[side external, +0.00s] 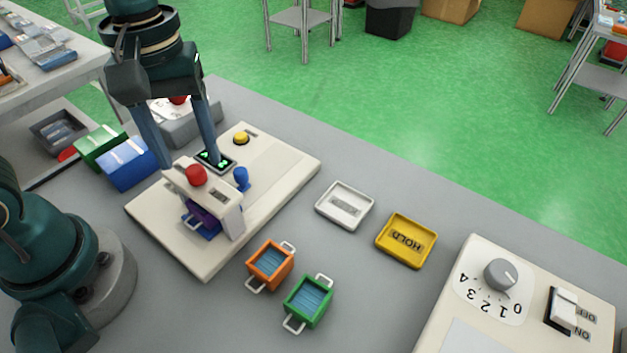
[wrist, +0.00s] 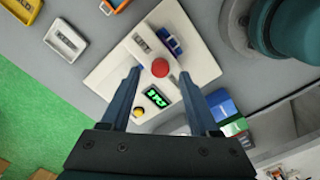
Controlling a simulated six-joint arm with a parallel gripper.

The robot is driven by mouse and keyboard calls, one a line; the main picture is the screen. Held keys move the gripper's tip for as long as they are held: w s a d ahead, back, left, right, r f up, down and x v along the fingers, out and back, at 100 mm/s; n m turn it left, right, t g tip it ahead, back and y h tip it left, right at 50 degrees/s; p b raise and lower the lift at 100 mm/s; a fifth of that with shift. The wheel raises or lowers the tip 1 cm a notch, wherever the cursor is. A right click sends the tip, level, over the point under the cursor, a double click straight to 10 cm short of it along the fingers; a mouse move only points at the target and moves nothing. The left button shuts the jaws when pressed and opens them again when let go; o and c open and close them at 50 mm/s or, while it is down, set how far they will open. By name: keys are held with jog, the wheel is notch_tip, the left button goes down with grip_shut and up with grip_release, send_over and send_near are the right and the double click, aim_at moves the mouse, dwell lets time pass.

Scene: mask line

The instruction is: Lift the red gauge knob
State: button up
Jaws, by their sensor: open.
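The red gauge knob (side external: 196,174) is a round red ball on top of a cream gauge block (side external: 226,206), which stands on a cream base plate (side external: 285,165). In the wrist view the red knob (wrist: 160,68) lies between the fingertips, with a gap on both sides. My gripper (side external: 188,160) is open and points down over the gauge, its two blue-grey fingers apart and empty. The open gripper also shows in the wrist view (wrist: 160,72). The exact height of the fingertips against the knob is hard to tell.
The plate also bears a blue knob (side external: 241,176), a yellow button (side external: 241,138) and a green-lit display (side external: 215,160). Blue (side external: 128,165) and green (side external: 100,147) boxes stand close left. Orange (side external: 271,265) and green (side external: 308,302) handled baskets, white (side external: 345,205) and yellow (side external: 406,240) trays lie right.

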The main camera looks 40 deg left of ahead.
aim_at(196, 175)
jog(key=shift+f, duration=1.35)
grip_shut()
dwell(0.4)
